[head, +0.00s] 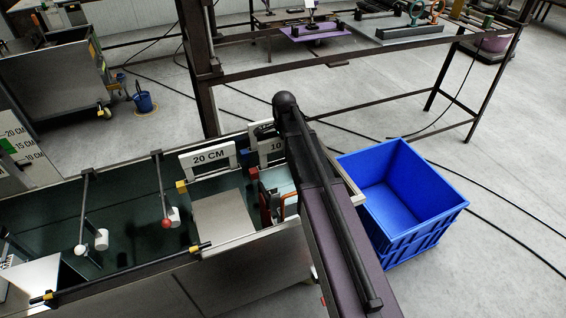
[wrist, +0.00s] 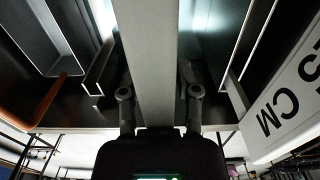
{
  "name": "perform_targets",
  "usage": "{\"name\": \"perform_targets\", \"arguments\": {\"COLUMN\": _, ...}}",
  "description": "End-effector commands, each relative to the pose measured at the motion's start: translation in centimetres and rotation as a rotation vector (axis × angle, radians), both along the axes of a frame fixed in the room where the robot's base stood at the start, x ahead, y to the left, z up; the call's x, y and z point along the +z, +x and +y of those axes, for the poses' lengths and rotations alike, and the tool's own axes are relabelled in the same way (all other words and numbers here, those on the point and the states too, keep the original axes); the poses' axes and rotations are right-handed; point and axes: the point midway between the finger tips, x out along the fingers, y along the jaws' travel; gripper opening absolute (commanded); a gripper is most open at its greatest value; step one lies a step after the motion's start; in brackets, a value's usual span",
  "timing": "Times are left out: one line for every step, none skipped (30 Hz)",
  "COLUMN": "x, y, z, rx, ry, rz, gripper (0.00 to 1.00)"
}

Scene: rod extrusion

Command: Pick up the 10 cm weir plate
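In the head view, a white plate marked "10" (head: 277,146) stands upright at the tank's right end, its label partly covered by my arm. A plate marked "20 CM" (head: 208,156) stands just left of it. My gripper is hidden behind my arm in the head view. In the wrist view, my gripper (wrist: 159,94) has its two fingers apart on either side of a long grey slab, with narrow gaps showing. I cannot tell whether that slab is the 10 cm plate.
A blue crate (head: 402,199) stands on the floor right of the tank (head: 100,215). A grey flat panel (head: 225,219) lies over the tank, with orange and pale-blue parts (head: 275,190) beside it. Rods with a red ball (head: 166,223) cross the tank. A dark-framed table stands behind.

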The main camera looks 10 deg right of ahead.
Motion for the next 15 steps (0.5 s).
{"name": "perform_targets", "arguments": {"x": 0.00, "y": 0.00, "z": 0.01, "rx": 0.000, "ry": 0.000, "rz": 0.000, "gripper": 0.12}}
{"name": "perform_targets", "arguments": {"x": 0.00, "y": 0.00, "z": 0.01, "rx": 0.000, "ry": 0.000, "rz": 0.000, "gripper": 0.03}}
{"name": "perform_targets", "arguments": {"x": 0.00, "y": 0.00, "z": 0.01, "rx": 0.000, "ry": 0.000, "rz": 0.000, "gripper": 0.00}}
{"name": "perform_targets", "arguments": {"x": 0.00, "y": 0.00, "z": 0.02, "rx": 0.000, "ry": 0.000, "rz": 0.000, "gripper": 0.00}}
{"name": "perform_targets", "arguments": {"x": 0.00, "y": 0.00, "z": 0.02, "rx": 0.000, "ry": 0.000, "rz": 0.000, "gripper": 0.00}}
{"name": "perform_targets", "arguments": {"x": 0.00, "y": 0.00, "z": 0.02, "rx": 0.000, "ry": 0.000, "rz": 0.000, "gripper": 0.00}}
{"name": "perform_targets", "arguments": {"x": 0.01, "y": 0.00, "z": 0.02, "rx": 0.000, "ry": 0.000, "rz": 0.000, "gripper": 0.00}}
{"name": "perform_targets", "arguments": {"x": 0.00, "y": 0.01, "z": 0.02, "rx": 0.000, "ry": 0.000, "rz": 0.000, "gripper": 0.00}}
{"name": "perform_targets", "arguments": {"x": 0.00, "y": 0.01, "z": 0.02, "rx": 0.000, "ry": 0.000, "rz": 0.000, "gripper": 0.00}}
{"name": "perform_targets", "arguments": {"x": 0.00, "y": 0.00, "z": 0.03, "rx": 0.000, "ry": 0.000, "rz": 0.000, "gripper": 0.00}}
{"name": "perform_targets", "arguments": {"x": 0.00, "y": 0.00, "z": 0.03, "rx": 0.000, "ry": 0.000, "rz": 0.000, "gripper": 0.00}}
{"name": "perform_targets", "arguments": {"x": 0.00, "y": 0.00, "z": 0.03, "rx": 0.000, "ry": 0.000, "rz": 0.000, "gripper": 0.00}}
{"name": "perform_targets", "arguments": {"x": 0.01, "y": 0.00, "z": 0.03, "rx": 0.000, "ry": 0.000, "rz": 0.000, "gripper": 0.00}}
{"name": "perform_targets", "arguments": {"x": 0.03, "y": 0.00, "z": 0.03, "rx": 0.000, "ry": 0.000, "rz": 0.000, "gripper": 0.00}}
{"name": "perform_targets", "arguments": {"x": 0.07, "y": -0.01, "z": 0.04, "rx": 0.000, "ry": 0.000, "rz": 0.000, "gripper": 0.00}}
